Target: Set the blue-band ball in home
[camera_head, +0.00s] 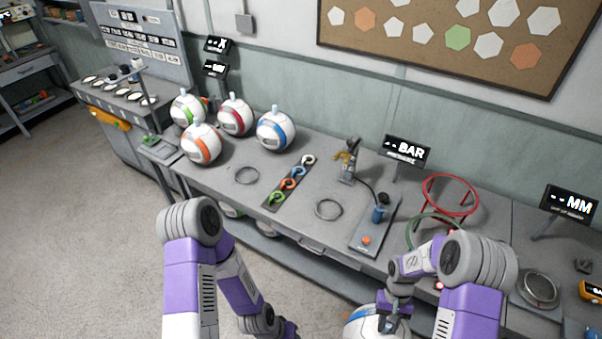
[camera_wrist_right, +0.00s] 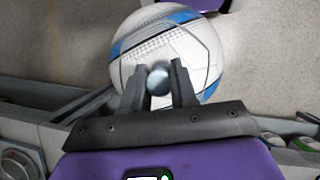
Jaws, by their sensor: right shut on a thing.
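A white ball with a blue band (camera_head: 362,322) hangs at the bottom edge of the head view, partly cut off, in front of the bench. My right gripper (camera_head: 392,318) is above it. In the right wrist view the two fingers (camera_wrist_right: 159,88) are shut on the round grey-blue knob on top of the ball (camera_wrist_right: 185,48). A second white ball with a blue band (camera_head: 275,131) stands on the bench at the back. No place marked home can be read. My left arm comes down at lower left; its fingers are not seen.
White balls with green (camera_head: 187,108), red (camera_head: 235,117) and orange (camera_head: 201,146) bands stand at the left on the bench (camera_head: 225,205). Two thin rings (camera_head: 328,209), a pump panel (camera_head: 372,240) and a red hoop stand (camera_head: 450,195) occupy the bench. A round dish (camera_head: 538,289) is at right.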

